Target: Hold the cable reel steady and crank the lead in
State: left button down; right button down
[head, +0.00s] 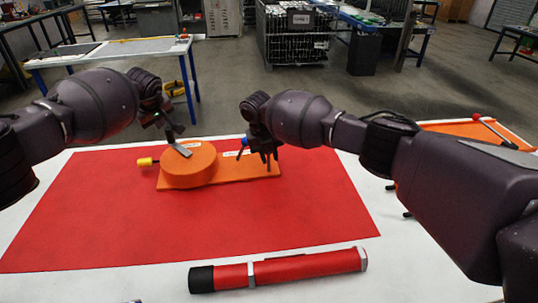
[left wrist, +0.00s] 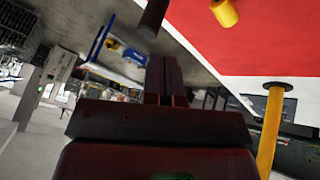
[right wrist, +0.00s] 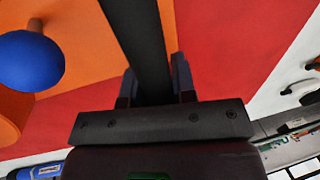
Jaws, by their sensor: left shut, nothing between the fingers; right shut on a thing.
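The orange cable reel (head: 188,168) is a round drum on a flat orange base plate (head: 235,172), lying on a red mat. A flat grey crank arm (head: 181,149) lies across the drum top, with what looks like a dark handle at its far end; a dark cylinder (left wrist: 153,16) shows past my left fingertips. A yellow plug (head: 146,162) sticks out at the drum's left, also in the left wrist view (left wrist: 224,12). My left gripper (head: 162,122) is shut and empty above the drum. My right gripper (head: 266,152) is shut on a dark upright bar (right wrist: 140,40) at the plate's right end.
A blue ball knob (right wrist: 30,60) stands beside the bar, close to my right gripper. A red and black torch-like cylinder (head: 300,268) lies at the table's front. An orange surface with a red-tipped lever (head: 478,118) is at right. The mat's front (head: 110,235) is clear.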

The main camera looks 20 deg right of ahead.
jog(key=shift+f, duration=0.15)
jog(key=c, duration=1)
grip_release()
jog(key=shift+o, duration=0.8)
